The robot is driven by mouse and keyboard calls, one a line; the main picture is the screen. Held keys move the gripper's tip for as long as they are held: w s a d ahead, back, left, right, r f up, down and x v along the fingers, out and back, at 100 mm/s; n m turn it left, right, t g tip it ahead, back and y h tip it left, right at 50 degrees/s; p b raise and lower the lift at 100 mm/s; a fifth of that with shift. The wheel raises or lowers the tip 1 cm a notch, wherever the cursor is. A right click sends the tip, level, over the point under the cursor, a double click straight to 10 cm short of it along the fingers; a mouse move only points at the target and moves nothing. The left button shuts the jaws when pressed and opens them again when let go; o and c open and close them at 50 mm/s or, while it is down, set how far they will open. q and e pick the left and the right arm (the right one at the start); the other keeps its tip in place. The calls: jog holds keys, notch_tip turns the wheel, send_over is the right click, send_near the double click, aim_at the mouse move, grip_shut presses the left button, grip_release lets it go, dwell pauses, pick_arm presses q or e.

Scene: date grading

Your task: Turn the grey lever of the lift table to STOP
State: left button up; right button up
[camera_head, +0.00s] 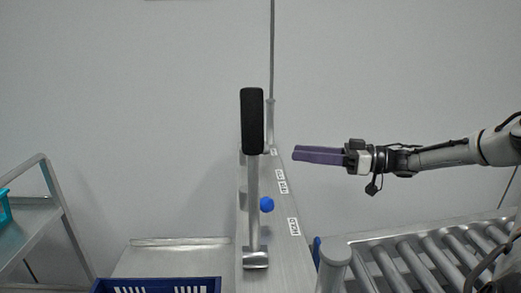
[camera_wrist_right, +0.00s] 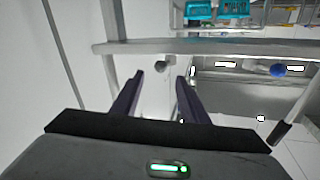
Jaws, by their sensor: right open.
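My right gripper (camera_head: 300,154) comes in from the right and points left, level with the top of a metal panel (camera_head: 290,258). In the right wrist view its two purple fingers (camera_wrist_right: 157,92) are apart with nothing held. A small dark grey round knob (camera_wrist_right: 160,66) shows beyond and between them; I cannot tell if it is the grey lever's end. An upright lever with a grey shaft (camera_head: 253,200) and black grip (camera_head: 252,120) stands in front of the panel, left of the gripper. A blue knob (camera_head: 266,204) is on the panel. White labels include HOLD (camera_head: 294,226); the others are too small to read.
A roller conveyor (camera_head: 415,240) lies below my right arm. A blue crate (camera_head: 155,285) is at the bottom, and a metal cart (camera_head: 45,185) stands at left. A thin pole (camera_head: 271,60) rises behind the lever. The air around the gripper is clear.

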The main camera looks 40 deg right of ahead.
aim_at(272, 162)
jog(key=b+x, duration=0.1)
jog(key=x, duration=0.6)
jog(key=shift+w+a, duration=0.1)
jog(key=shift+a, duration=0.2)
jog(key=shift+w+a, duration=0.25)
jog(key=shift+w, duration=0.3)
grip_shut()
